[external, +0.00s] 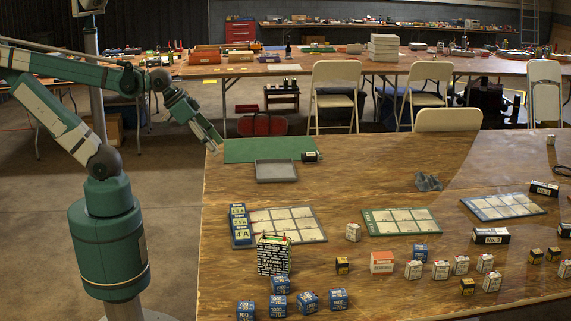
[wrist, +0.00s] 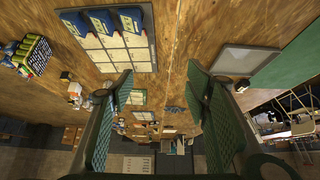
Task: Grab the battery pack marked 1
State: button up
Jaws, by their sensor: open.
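I cannot make out for certain which pack is marked 1. Three blue packs (external: 240,224) with white lettering stand in a row along the left edge of the nearest charging board (external: 318,228); the front one seems to read 4A. The same packs show at the top of the wrist view (wrist: 100,20). A small dark block (external: 311,157) with a pale label lies by the green mat (external: 262,150); its lettering is unreadable. My gripper (external: 212,142) is open and empty above the table's far left corner; its two fingers frame the wrist view (wrist: 160,85).
A grey tray (external: 276,171) lies at the mat's front edge. Several small blue, white and black blocks are scattered in front. Black blocks marked No. 2 (external: 544,188) and No. 3 (external: 490,236) stand farther right.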

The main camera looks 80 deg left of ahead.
jog(key=m+g+h+p, duration=0.1)
jog(key=m+g+p, duration=0.25)
jog(key=p, duration=1.05)
send_over(273, 239)
jog(key=s+a, duration=0.2)
jog(key=shift+t, duration=0.35)
notch_tip(273, 239, down, 8)
jog(key=shift+d+r, duration=0.1)
jog(key=shift+d, duration=0.05)
jog(key=shift+s+d+f, duration=0.15)
jog(key=shift+d+f, duration=0.25)
jog(key=shift+d, duration=0.1)
jog(key=shift+f, duration=0.1)
jog(key=shift+x, duration=1.2)
